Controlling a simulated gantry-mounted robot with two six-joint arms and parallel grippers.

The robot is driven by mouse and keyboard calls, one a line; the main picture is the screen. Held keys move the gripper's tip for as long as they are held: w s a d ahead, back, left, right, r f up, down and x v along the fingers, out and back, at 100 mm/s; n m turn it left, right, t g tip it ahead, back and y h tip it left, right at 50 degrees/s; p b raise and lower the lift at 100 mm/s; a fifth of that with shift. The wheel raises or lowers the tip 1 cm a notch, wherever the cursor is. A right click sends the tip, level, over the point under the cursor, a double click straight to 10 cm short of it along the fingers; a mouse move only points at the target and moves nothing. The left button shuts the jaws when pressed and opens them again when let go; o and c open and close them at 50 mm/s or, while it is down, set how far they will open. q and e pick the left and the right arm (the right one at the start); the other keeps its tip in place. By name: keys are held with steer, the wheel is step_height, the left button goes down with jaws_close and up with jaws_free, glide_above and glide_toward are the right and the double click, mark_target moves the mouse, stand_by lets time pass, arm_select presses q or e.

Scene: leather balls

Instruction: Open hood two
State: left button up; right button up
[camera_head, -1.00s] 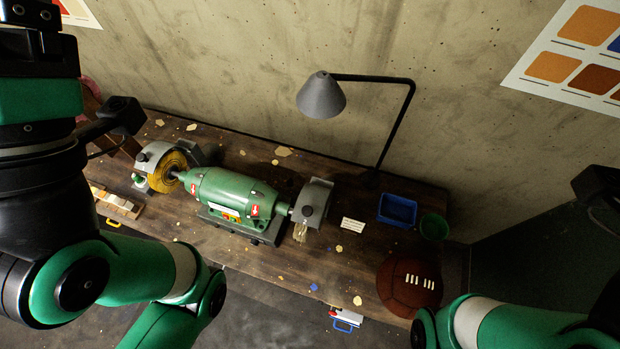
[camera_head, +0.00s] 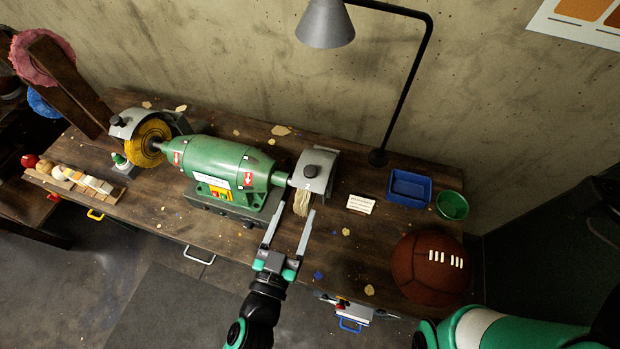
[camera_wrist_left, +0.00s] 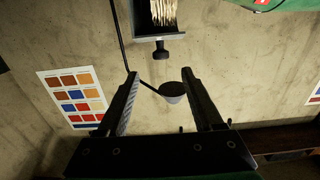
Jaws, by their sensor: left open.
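The green buffing machine (camera_head: 222,170) stands on the wooden bench with a grey hood at each end. The right hood (camera_head: 315,171), marked with a 2, has a dark knob on its front and covers a pale buffing wheel (camera_head: 302,202). My left gripper (camera_head: 291,229) is open and empty just below this hood, its fingers pointing up toward it. The left wrist view shows the hood with its dark knob (camera_wrist_left: 162,51) ahead of the open fingers, and they do not touch it. The left hood (camera_head: 149,120) sits over a yellow wheel. My right gripper is not in view.
A desk lamp (camera_head: 326,24) stands behind the right hood. A blue tray (camera_head: 409,186), a green bowl (camera_head: 452,205) and a brown leather ball (camera_head: 430,268) are on the bench at right. A white card (camera_head: 360,204) lies beside the hood.

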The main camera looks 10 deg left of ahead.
mark_target(308, 177)
arm_select(q)
steer(key=w, duration=0.4)
steer(key=w+d, duration=0.1)
steer(key=w, duration=0.6)
steer(key=shift+w+d+r+p, duration=0.2)
steer(key=shift+w+d+p, duration=0.05)
steer(key=shift+w+p, duration=0.1)
jaws_close()
stand_by(0.8)
